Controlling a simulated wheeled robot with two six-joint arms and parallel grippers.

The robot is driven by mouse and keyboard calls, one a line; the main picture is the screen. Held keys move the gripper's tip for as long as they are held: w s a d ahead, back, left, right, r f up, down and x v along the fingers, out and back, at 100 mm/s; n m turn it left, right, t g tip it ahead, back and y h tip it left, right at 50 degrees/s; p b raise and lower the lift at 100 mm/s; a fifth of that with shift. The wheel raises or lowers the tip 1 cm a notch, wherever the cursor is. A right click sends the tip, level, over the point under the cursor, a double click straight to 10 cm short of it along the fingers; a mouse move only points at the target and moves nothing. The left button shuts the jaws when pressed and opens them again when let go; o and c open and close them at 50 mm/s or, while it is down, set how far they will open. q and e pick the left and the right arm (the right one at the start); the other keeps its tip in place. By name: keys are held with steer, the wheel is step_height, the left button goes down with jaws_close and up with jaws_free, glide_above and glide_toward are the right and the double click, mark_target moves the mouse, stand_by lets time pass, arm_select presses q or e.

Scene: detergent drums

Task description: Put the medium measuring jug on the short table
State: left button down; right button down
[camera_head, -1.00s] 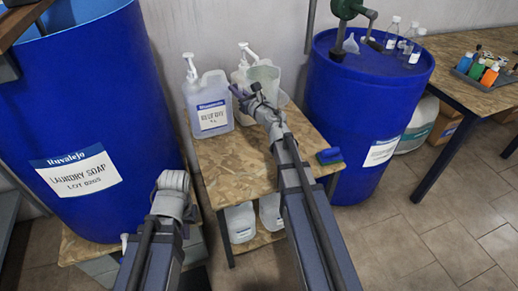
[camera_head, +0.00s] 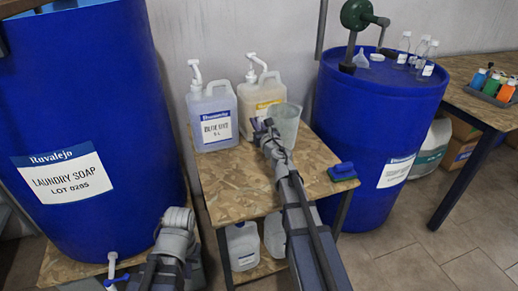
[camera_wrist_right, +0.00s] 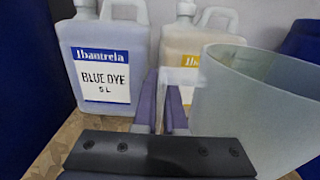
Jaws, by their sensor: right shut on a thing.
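The measuring jug (camera_head: 287,120) is a translucent, pale grey open vessel at the right of the short table's top; it fills the right of the right wrist view (camera_wrist_right: 245,110). The short table (camera_head: 235,188) has a speckled wood-chip top. My right gripper (camera_head: 262,126) is at the jug's left side, and its fingers (camera_wrist_right: 172,108) are shut on what looks like the jug's handle. The jug looks upright; whether its base touches the tabletop is hidden by my arm. Of my left arm only a folded grey joint shows; its fingers are not visible.
A blue dye container (camera_head: 212,118) and a yellow-labelled container (camera_head: 259,97), both with pumps, stand at the table's back. A blue brush (camera_head: 342,171) lies at the right edge. Blue drums (camera_head: 90,110) (camera_head: 375,115) flank the table. The tabletop's front left is clear.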

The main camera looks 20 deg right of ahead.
step_height(320, 180, down, 8)
steer(key=b, duration=0.7)
steer(key=shift+f, duration=0.2)
steer(key=shift+f+b, duration=0.3)
steer(key=shift+b, duration=0.15)
steer(key=c, duration=1)
jaws_free()
steer(key=shift+r, duration=0.1)
steer(key=shift+r, duration=0.1)
steer(key=s, duration=1.2)
steer(key=shift+d, duration=0.2)
steer(key=shift+r, duration=0.1)
